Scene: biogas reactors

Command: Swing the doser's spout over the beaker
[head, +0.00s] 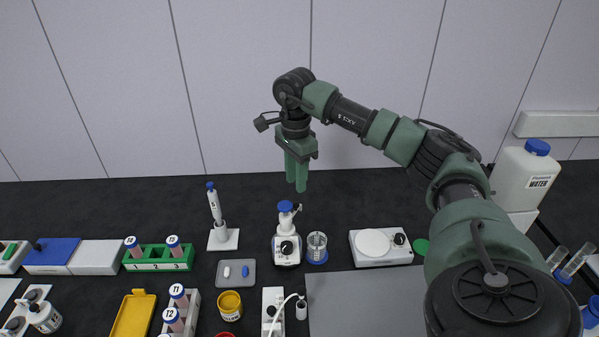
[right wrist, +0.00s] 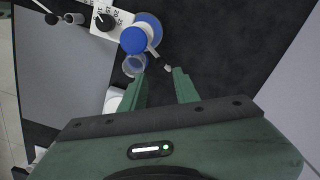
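The doser (head: 287,247) is a white bottle unit with a blue cap and a dial, standing mid-table. Its short spout (head: 298,209) sticks out to the right near the cap; in the right wrist view the spout tip (right wrist: 167,68) lies to the side of the beaker, not above it. The glass beaker (head: 317,243) stands on a blue disc just right of the doser; its rim also shows in the right wrist view (right wrist: 135,65). My right gripper (head: 297,186) points down above and behind the doser, apart from it, its fingers parted and empty (right wrist: 160,72). My left gripper is out of view.
A white hot plate (head: 381,246) stands right of the beaker. A pipette on a stand (head: 219,225) and a grey tray (head: 236,273) are to the left. A grey mat (head: 363,301) lies in front. The wall rises behind the dark bench.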

